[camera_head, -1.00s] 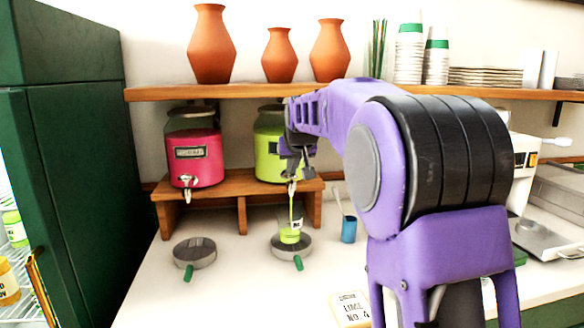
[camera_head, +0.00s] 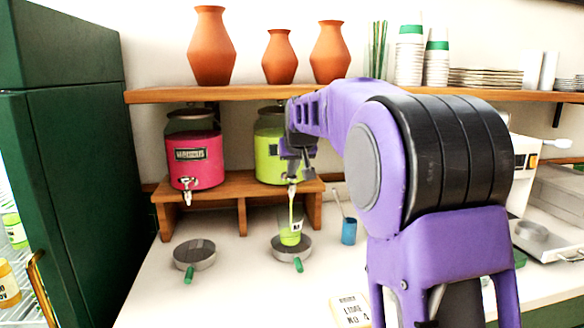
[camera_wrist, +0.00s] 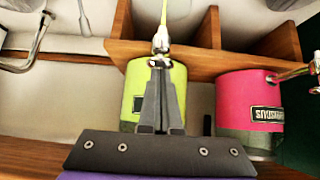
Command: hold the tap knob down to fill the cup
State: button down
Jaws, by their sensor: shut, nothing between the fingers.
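A lime-green drink dispenser (camera_head: 268,147) stands on a wooden stand, partly hidden behind my arm. My gripper (camera_head: 292,172) is shut and empty, with its fingertips at the dispenser's tap. In the wrist view my gripper (camera_wrist: 158,65) has its closed tips against or very close to the tap (camera_wrist: 160,42); exact contact is hard to tell. A thin yellow-green stream (camera_wrist: 165,13) runs from the tap. A clear cup (camera_head: 290,228) stands upright below it on a round drip tray (camera_head: 302,251), with green liquid inside.
A pink dispenser (camera_head: 195,160) stands to the left on the same wooden stand (camera_head: 225,185); an empty round tray (camera_head: 196,252) is in front. A blue cup (camera_head: 348,231) with a utensil is right of the filling cup. A shelf (camera_head: 330,92) with orange vases runs above.

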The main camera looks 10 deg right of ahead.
jog(key=w+r+p+v, duration=0.1)
jog(key=p+v, duration=0.1)
jog(key=v, duration=1)
jog(key=shift+r, duration=0.65)
jog(key=shift+w, duration=0.15)
